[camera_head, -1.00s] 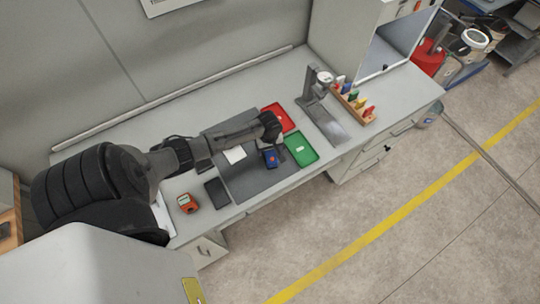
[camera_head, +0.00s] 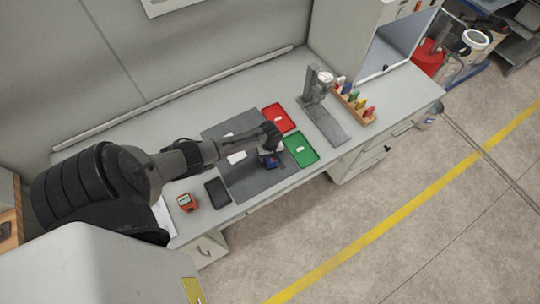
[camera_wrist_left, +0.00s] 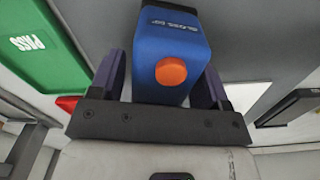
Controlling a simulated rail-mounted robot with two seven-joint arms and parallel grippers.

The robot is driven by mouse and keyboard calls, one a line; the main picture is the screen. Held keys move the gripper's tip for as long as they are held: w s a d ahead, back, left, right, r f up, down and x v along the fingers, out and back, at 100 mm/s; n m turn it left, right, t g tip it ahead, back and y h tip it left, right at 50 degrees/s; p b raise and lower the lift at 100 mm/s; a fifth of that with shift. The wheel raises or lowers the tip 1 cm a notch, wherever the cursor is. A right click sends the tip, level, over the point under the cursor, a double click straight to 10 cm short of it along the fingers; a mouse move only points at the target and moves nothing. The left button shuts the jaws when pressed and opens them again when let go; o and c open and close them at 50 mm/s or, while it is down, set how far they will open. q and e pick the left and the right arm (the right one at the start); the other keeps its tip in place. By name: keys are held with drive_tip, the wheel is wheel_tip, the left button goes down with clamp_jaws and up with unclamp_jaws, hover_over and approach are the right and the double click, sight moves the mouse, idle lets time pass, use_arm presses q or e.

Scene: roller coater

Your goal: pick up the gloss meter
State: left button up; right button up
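The gloss meter (camera_wrist_left: 168,38) is a blue box with white lettering and an orange round button, close up in the left wrist view. In the head view the gloss meter (camera_head: 268,163) is on the dark grey mat (camera_head: 262,181), partly hidden by my arm. My left gripper (camera_head: 269,151) is right over it, pointing down. In the left wrist view its two dark fingers stand on either side of the meter, with a small gap showing at the left finger. I see no clear grip. My right gripper is out of view.
A green tray (camera_head: 301,150) marked PASS and a red tray (camera_head: 278,117) lie just right of the mat. A black flat device (camera_head: 217,193) and an orange device (camera_head: 187,203) lie to the left. A metal stand (camera_head: 311,88) and a wooden rack (camera_head: 352,105) are farther right.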

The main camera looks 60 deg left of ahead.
use_arm(q)
drive_tip(key=c, duration=1)
drive_tip(key=shift+r, duration=0.1)
